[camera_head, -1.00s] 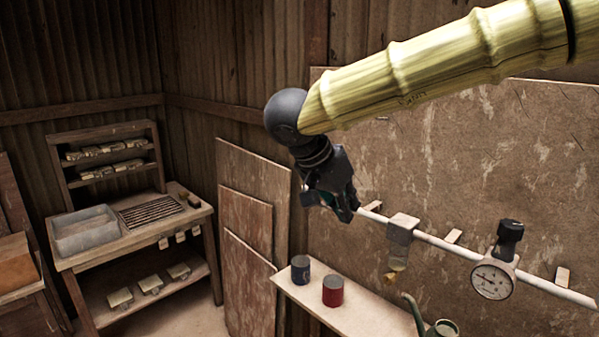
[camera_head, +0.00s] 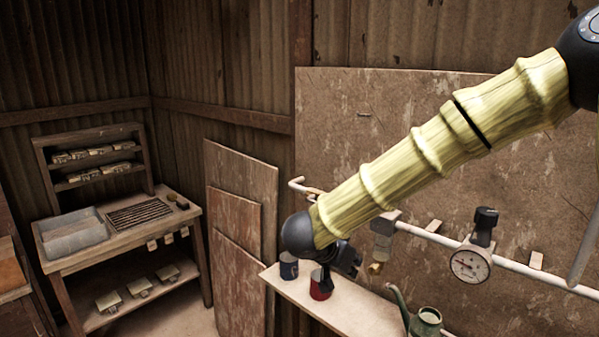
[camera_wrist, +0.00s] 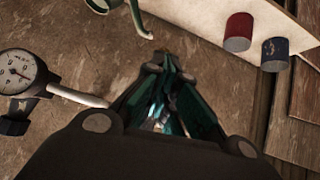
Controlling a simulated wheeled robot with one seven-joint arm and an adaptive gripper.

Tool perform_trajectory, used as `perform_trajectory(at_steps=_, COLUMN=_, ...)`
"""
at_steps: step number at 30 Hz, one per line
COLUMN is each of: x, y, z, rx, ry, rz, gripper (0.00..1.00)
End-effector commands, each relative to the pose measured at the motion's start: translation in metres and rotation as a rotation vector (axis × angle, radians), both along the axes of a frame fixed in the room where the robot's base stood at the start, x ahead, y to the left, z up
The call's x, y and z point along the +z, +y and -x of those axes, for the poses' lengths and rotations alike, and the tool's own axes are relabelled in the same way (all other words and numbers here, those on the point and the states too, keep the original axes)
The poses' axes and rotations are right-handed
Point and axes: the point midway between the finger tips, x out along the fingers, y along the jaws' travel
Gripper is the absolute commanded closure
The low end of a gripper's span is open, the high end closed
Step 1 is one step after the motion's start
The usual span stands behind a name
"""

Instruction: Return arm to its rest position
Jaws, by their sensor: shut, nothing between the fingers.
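My arm, in a yellow bamboo-like sleeve, reaches down and left across the head view. My gripper (camera_head: 350,262) hangs at its lower end, in front of the wall board and just above the shelf with the cans. In the wrist view the dark and teal fingers (camera_wrist: 170,68) are drawn together and hold nothing. The wrist joint hides part of the gripper in the head view.
A white pipe (camera_head: 430,234) with a pressure gauge (camera_head: 468,265) runs along the wall. A red can (camera_head: 320,287), a blue can (camera_head: 288,268) and a green watering can (camera_head: 425,322) stand on the shelf (camera_head: 318,303). A workbench (camera_head: 115,253) stands at the left.

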Motion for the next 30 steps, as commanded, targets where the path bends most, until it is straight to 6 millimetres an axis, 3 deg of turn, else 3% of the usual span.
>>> perform_trajectory(at_steps=1, x=-0.028, y=-0.005, z=0.000, rx=0.019, ry=0.001, rz=0.011, gripper=1.00)
perform_trajectory(at_steps=3, x=-0.059, y=-0.011, z=0.000, rx=0.049, ry=-0.006, rz=0.019, gripper=1.00)
perform_trajectory(at_steps=8, x=-0.130, y=-0.025, z=0.009, rx=0.122, ry=-0.006, rz=0.021, gripper=1.00)
perform_trajectory(at_steps=14, x=-0.216, y=-0.038, z=0.035, rx=0.225, ry=0.026, rz=-0.001, gripper=1.00)
perform_trajectory(at_steps=23, x=-0.331, y=-0.054, z=0.105, rx=0.376, ry=0.139, rz=-0.075, gripper=1.00)
perform_trajectory(at_steps=30, x=-0.405, y=-0.067, z=0.184, rx=0.473, ry=0.278, rz=-0.160, gripper=1.00)
